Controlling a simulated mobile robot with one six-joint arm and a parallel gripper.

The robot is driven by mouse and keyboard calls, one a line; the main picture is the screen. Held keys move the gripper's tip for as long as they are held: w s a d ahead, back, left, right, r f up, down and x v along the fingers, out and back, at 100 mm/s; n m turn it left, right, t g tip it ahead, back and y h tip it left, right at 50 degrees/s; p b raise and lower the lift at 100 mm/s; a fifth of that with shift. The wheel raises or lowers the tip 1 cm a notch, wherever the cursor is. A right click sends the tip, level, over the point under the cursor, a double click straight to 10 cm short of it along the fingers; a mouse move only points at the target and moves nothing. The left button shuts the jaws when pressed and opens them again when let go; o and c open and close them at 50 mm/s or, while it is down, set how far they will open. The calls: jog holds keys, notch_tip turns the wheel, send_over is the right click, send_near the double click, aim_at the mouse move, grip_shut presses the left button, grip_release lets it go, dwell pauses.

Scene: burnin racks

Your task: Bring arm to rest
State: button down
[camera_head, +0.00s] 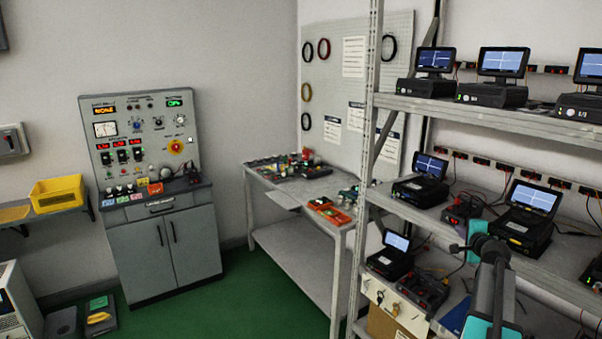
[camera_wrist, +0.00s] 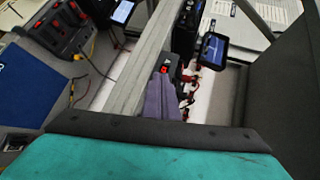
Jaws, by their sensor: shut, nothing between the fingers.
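My arm (camera_head: 490,285), dark grey with teal covers, rises at the lower right of the head view, in front of the rack shelves. Its upper end is folded and blurs into the dark equipment behind it. In the wrist view my gripper (camera_wrist: 163,98) shows as a purple-grey pair of fingers close together, with nothing held. A teal and black part of my arm fills the bottom of that view. Whether the gripper touches the rack cannot be told.
A metal rack (camera_head: 366,150) with several screened testers stands close around the arm. A rack beam (camera_wrist: 140,60) passes near the gripper in the wrist view. A workbench (camera_head: 290,198) and a grey control cabinet (camera_head: 165,250) stand further left. Green floor (camera_head: 240,295) between them is clear.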

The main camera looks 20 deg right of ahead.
jog(key=w+a+f+n+g+y, duration=0.1)
jog(key=w+a+f+n+y, duration=0.15)
jog(key=a+f, duration=0.55)
jog(key=w+a+f+n+g+y, duration=0.1)
jog(key=w+a+f+n+y, duration=0.2)
jog(key=a, duration=0.8)
jog(key=w+a+f+n+g+y, duration=0.1)
jog(key=a+f+n+g, duration=0.15)
jog(key=a+f, duration=0.6)
jog(key=s+a+f+n+g, duration=0.1)
jog(key=s+a+f+n, duration=0.25)
jog(key=a, duration=0.45)
jog(key=s+a+f+n+g+y, duration=0.1)
jog(key=s+a+f+n+g, duration=0.1)
jog(key=a+f, duration=0.35)
jog(key=s+a+f+n+g, duration=0.1)
jog(key=s+a+f+n, duration=0.2)
jog(key=a, duration=0.7)
jog(key=s+a+f+n+g+h, duration=0.1)
jog(key=s+a+f+n+g, duration=0.45)
jog(key=s+a, duration=0.55)
jog(key=s+f+g+b, duration=0.5)
jog(key=s+f+b, duration=0.1)
jog(key=s+f, duration=1.9)
jog(key=shift+s+d+f+n+b, duration=0.35)
jog(key=shift+s+d+n, duration=0.05)
jog(key=shift+s, duration=0.7)
